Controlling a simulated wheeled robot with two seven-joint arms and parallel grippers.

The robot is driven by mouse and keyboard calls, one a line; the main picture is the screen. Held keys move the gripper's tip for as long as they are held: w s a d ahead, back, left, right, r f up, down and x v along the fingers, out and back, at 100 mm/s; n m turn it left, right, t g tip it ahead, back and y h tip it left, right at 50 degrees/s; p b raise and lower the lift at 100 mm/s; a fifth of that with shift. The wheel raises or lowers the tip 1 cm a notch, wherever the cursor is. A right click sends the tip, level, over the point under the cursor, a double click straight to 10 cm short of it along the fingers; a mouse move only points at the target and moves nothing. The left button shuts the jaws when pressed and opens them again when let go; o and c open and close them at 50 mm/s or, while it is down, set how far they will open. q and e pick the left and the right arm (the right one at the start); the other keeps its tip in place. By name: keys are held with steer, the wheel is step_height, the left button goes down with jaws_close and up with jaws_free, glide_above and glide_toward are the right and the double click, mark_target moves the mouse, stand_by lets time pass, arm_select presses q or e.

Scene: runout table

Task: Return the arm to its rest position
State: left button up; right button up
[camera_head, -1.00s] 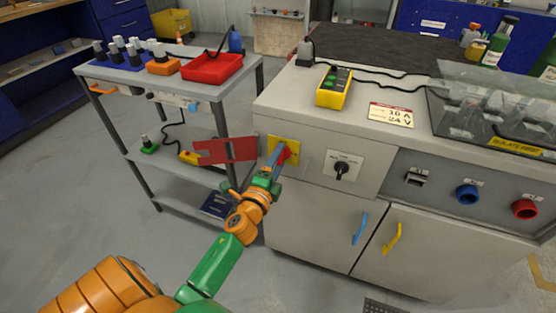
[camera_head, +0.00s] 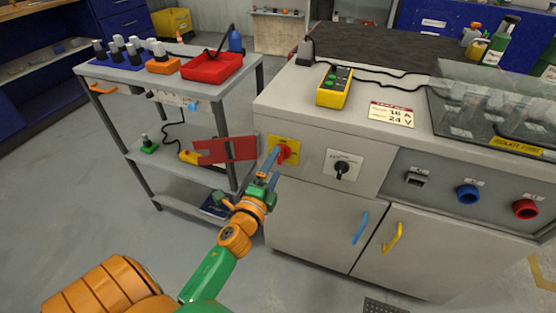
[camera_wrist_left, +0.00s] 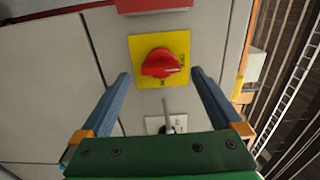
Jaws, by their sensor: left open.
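My left gripper (camera_head: 272,169) is open and empty in front of the bench's left front panel. Its two blue fingers also show in the left wrist view (camera_wrist_left: 158,76), pointing at a red rotary knob (camera_wrist_left: 161,64) on a yellow plate (camera_wrist_left: 178,45). The fingertips look apart from the knob, with one on each side of it in that picture. In the head view the red knob (camera_head: 290,152) is partly hidden by a finger. My left arm reaches in from the bottom left. My right gripper is not in view.
A black selector switch (camera_head: 342,168) is to the right. A grey cart (camera_head: 160,88) stands left. Cabinet handles, blue (camera_head: 360,228) and yellow (camera_head: 392,237), protrude below. The floor at left is clear.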

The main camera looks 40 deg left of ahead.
arm_select(q)
steer(key=v, duration=0.4)
steer(key=s+d+f+n+g+h, duration=0.25)
steer(key=f+n+g, duration=0.2)
steer(key=f, duration=1.25)
steer(key=s+d+f+n+g+h, duration=0.1)
steer(key=s+d+f+n+g, duration=0.15)
steer(key=s+f, duration=0.55)
steer(key=s+d+f+n+g, duration=0.2)
steer(key=s+d+f+g, duration=0.15)
steer(key=s+f, duration=0.4)
steer(key=s+f+n+g, duration=0.4)
steer(key=s+f+g, duration=0.3)
steer(key=s, duration=0.7)
step_height(320, 180, up, 14)
steer(key=p, duration=1.4)
steer(key=shift+s+d+t, duration=0.2)
steer(key=shift+s+t, duration=0.05)
steer(key=shift+t, duration=0.2)
